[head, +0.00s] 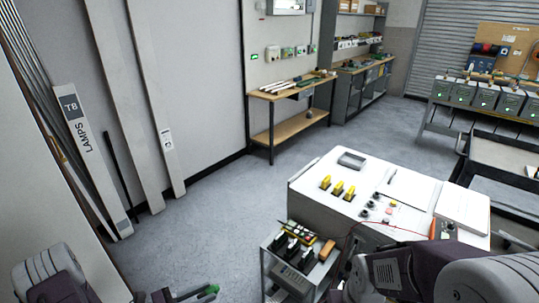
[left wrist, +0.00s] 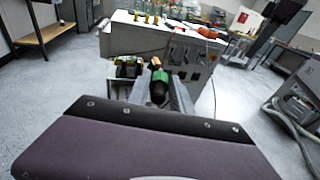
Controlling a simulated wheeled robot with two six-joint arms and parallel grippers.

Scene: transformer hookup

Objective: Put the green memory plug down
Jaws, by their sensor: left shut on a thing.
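The green memory plug (left wrist: 158,86) is a small piece with a green body and a dark upper part, held between the fingers of my left gripper (left wrist: 160,93) in the left wrist view. In the head view my left gripper (head: 192,295) is low at the bottom edge, with the green end of the plug (head: 210,290) sticking out to its right. It is held in the air over the floor, left of the small grey cart (head: 268,264). My right arm (head: 430,272) crosses the bottom right, but its fingertips do not show.
The small cart carries several black blocks (head: 292,250) and yellow and green pieces. Behind it stands a white cabinet (head: 310,198) with yellow clips (head: 338,188) and a grey tray (head: 352,159) on top. The grey floor (head: 210,225) left of the cart is clear.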

